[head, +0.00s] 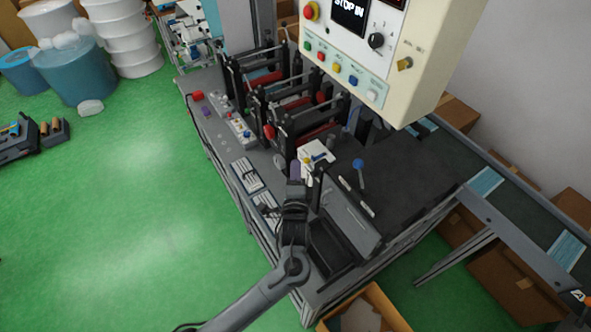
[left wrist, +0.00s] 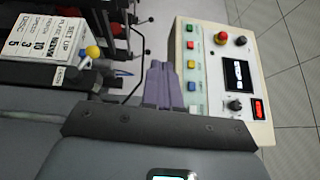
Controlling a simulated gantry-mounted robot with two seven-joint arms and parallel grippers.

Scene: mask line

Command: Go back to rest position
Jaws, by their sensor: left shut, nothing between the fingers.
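My left arm comes in from the bottom of the head view, and its gripper (head: 295,172) is over the front part of the mask machine's bench (head: 395,170). In the left wrist view the two purple-grey fingers (left wrist: 172,88) are together, with nothing between them. The gripper is beside a small white box (head: 316,155) with a yellow knob; a white label plate and yellow knob (left wrist: 92,52) show in the left wrist view. Whether the fingers touch the box cannot be told. My right gripper is in neither view.
A cream control panel (head: 375,50) with buttons and a screen hangs above the bench. Rollers in black frames (head: 265,75) stand at the back. A conveyor (head: 520,215) carries blue masks at right. A cardboard box (head: 365,312) stands at the bottom. The green floor at left is mostly clear.

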